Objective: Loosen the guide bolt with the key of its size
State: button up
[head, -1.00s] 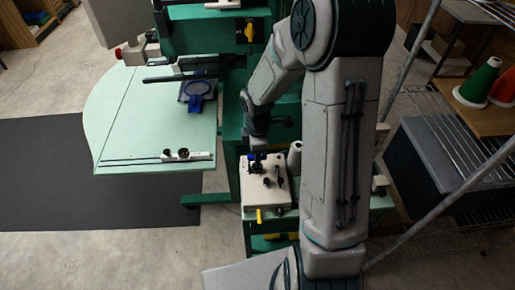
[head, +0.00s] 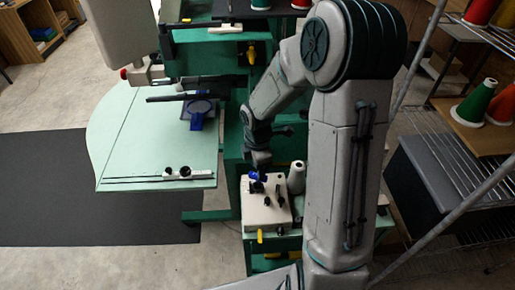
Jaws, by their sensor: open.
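A beige block (head: 266,221) stands on the low green stand and holds several dark upright pieces (head: 280,190), which look like keys; their sizes cannot be read. My gripper (head: 258,177) points down over the back left of this block. It is open, with blue and dark parts at its tips; I cannot tell whether it touches a key there. A pale guide bar (head: 200,174) with dark round knobs lies along the front of the pale green table. The guide bolt is probably one of these knobs (head: 185,171), but they are too small to tell apart.
A white cone (head: 296,177) stands close right of the block. A yellow-handled piece (head: 260,236) sticks out at its front. A wire rack with thread cones (head: 472,106) stands at right.

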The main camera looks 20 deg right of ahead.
notch_tip(320, 180, up, 11)
jog(key=shift+b, duration=0.3)
jog(key=s+r+m+t+b, duration=0.1)
jog(key=s+r+m+t, duration=0.1)
jog(key=s+m, duration=0.6)
jog(key=s+r+m+t, duration=0.1)
jog(key=s+r+m, duration=0.3)
jog(key=s+m, duration=0.5)
jog(key=shift+r+m+t+b, duration=0.2)
jog(key=shift+m+t+b, duration=0.2)
jog(key=shift+m, duration=0.5)
jog(key=shift+s, duration=0.1)
